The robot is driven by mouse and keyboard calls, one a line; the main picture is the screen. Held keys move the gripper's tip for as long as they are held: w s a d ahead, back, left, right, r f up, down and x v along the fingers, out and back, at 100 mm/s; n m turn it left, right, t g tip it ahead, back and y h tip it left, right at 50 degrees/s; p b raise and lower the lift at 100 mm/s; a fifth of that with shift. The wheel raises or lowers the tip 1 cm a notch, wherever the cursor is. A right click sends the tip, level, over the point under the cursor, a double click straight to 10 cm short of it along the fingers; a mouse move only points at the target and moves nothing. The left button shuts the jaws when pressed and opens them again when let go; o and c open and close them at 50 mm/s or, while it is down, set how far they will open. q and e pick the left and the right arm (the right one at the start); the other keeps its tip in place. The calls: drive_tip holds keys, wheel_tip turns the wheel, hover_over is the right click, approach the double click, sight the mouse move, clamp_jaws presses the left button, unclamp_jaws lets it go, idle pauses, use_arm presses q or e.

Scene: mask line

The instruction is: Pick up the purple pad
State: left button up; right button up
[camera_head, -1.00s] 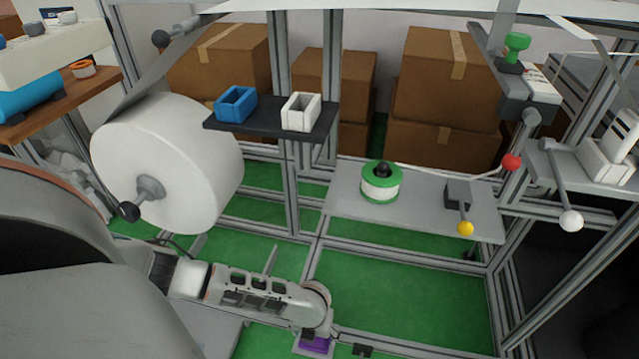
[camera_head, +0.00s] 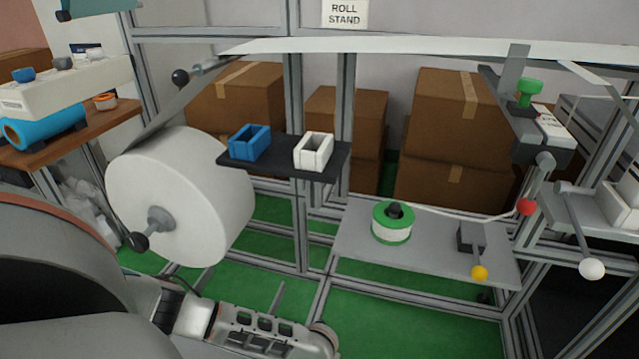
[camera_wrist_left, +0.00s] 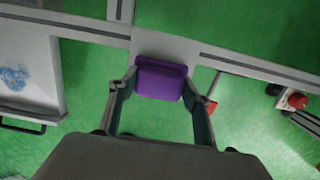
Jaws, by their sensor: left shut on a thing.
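The purple pad (camera_wrist_left: 161,78), a small rounded block, shows in the left wrist view between the two fingertips of my left gripper (camera_wrist_left: 160,88). The gripper is shut on it, one finger at each side. Behind the pad is a light grey piece of the frame (camera_wrist_left: 160,46); I cannot tell whether the pad still touches it. In the head view my left arm reaches down to the bottom edge, and its gripper and the pad are below the picture. My right gripper is in neither view.
A large white roll (camera_head: 180,195) stands left. A dark shelf (camera_head: 265,163) holds a blue holder (camera_head: 250,143) and a white holder (camera_head: 314,152). A green spool (camera_head: 392,222) sits on a grey shelf (camera_head: 360,245). Frame rails surround open green floor (camera_head: 400,325).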

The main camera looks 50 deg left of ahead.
use_arm(q)
drive_tip(key=r, duration=0.2)
drive_tip(key=w+r+p, duration=0.1)
drive_tip(key=shift+r, duration=0.35)
wheel_tip(320, 180, up, 2)
drive_tip(key=shift+w+r+p, duration=0.15)
drive_tip(key=shift+r+p, duration=0.1)
drive_tip(key=shift+p, duration=0.45)
wheel_tip(320, 180, up, 13)
drive_tip(key=s+p, duration=0.1)
drive_tip(key=p, duration=0.4)
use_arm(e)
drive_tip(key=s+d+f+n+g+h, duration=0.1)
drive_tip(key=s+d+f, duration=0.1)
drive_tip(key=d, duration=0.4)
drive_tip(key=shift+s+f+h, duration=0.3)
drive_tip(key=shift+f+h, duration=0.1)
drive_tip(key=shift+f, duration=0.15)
use_arm(q)
drive_tip(key=shift+s, duration=0.1)
